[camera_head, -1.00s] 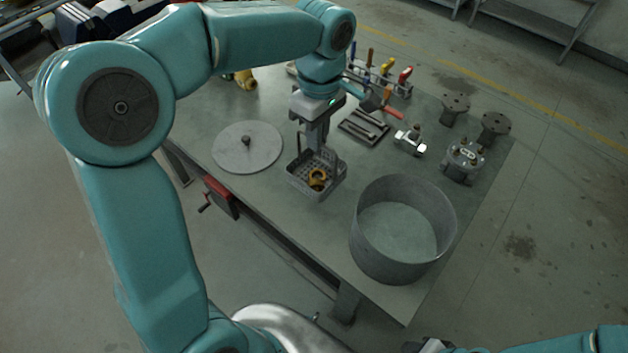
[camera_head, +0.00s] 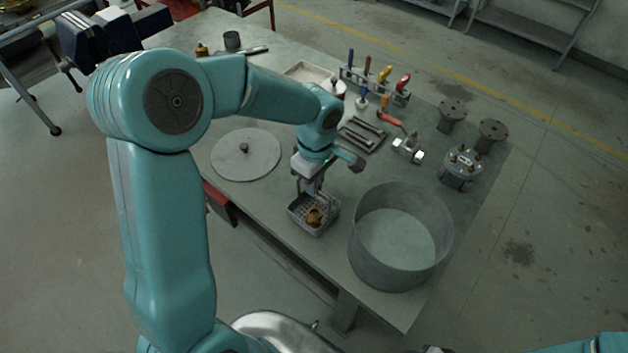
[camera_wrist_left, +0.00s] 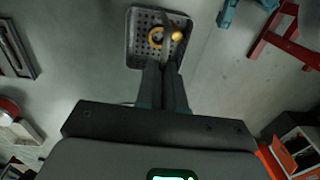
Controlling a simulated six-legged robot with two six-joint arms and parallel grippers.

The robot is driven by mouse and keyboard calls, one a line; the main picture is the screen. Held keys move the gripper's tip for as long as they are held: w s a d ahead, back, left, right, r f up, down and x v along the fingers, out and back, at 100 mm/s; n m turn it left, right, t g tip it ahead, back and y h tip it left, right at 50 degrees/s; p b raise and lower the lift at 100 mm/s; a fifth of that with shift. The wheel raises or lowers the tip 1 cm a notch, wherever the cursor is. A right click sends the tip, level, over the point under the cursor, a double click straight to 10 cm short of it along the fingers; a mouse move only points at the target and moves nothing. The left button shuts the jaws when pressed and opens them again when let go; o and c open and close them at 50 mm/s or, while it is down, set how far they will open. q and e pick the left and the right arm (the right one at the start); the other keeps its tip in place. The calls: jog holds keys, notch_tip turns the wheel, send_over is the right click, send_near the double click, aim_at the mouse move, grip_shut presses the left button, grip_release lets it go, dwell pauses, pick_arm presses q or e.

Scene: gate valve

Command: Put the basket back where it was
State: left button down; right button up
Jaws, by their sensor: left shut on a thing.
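A small grey perforated basket (camera_head: 301,218) with a brass-yellow part (camera_head: 315,216) in it is near the front edge of the workbench, left of the large round tub. My left gripper (camera_head: 311,188) is above it, shut on its handle. In the left wrist view the basket (camera_wrist_left: 134,42) is beyond the fingertips of the gripper (camera_wrist_left: 165,66), with the yellow part (camera_wrist_left: 157,38) inside. I cannot tell whether the basket touches the bench. My right gripper cannot be made out; only a bit of that arm is at the lower right.
A large open grey tub (camera_head: 385,275) stands right of the basket. A round lid (camera_head: 246,163) with a knob lies to the left. A tool rack (camera_head: 375,88), a tray of bars (camera_head: 361,135), a valve part (camera_head: 461,168) and flanged pieces (camera_head: 452,112) are farther back.

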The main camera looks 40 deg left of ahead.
pick_arm(q)
jog(key=shift+f, duration=0.15)
jog(key=c, duration=1.3)
grip_release()
jog(key=shift+o, duration=0.2)
notch_tip(320, 180, up, 12)
jog(key=shift+w+r, duration=0.2)
jog(key=shift+w, duration=0.1)
